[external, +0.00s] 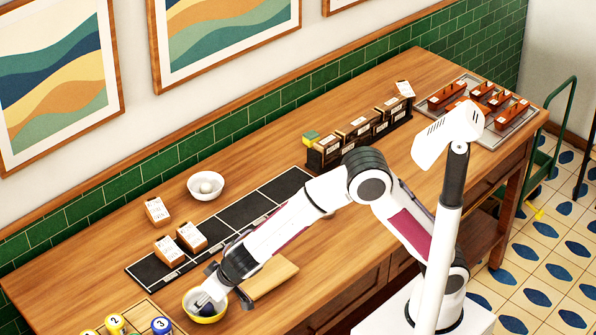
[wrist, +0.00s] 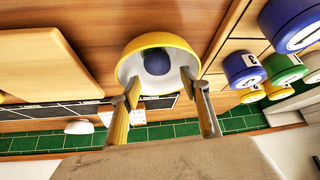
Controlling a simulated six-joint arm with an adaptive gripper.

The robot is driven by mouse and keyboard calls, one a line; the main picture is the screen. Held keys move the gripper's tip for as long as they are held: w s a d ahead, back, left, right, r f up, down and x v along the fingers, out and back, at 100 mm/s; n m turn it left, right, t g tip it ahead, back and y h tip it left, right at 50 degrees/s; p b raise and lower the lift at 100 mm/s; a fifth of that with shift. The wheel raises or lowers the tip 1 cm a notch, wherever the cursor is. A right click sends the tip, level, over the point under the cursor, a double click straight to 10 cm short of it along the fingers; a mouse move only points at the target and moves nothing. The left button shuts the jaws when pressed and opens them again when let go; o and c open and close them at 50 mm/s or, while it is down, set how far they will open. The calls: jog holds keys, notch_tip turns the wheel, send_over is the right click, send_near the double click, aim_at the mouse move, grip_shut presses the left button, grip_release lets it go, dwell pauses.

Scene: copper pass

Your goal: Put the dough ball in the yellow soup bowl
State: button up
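The yellow soup bowl (external: 206,319) stands near the counter's front edge, yellow outside and pale inside. It also shows in the wrist view (wrist: 160,40). A dark blue round thing (wrist: 157,61) lies inside it; I cannot tell what it is. My gripper (external: 207,304) is down at the bowl and hides part of it. In the wrist view my gripper (wrist: 160,88) is open, its fingers apart at the bowl's near rim, nothing seen held between them. A whitish ball, which looks like the dough ball (external: 205,186), sits in a white bowl (external: 193,194) farther back.
A wooden board (external: 270,277) lies right of the yellow bowl. Labelled boxes (external: 168,251) stand on and beside the dark panels (external: 240,222).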

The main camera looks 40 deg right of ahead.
dwell(0.6)
jog(key=shift+r, duration=3.55)
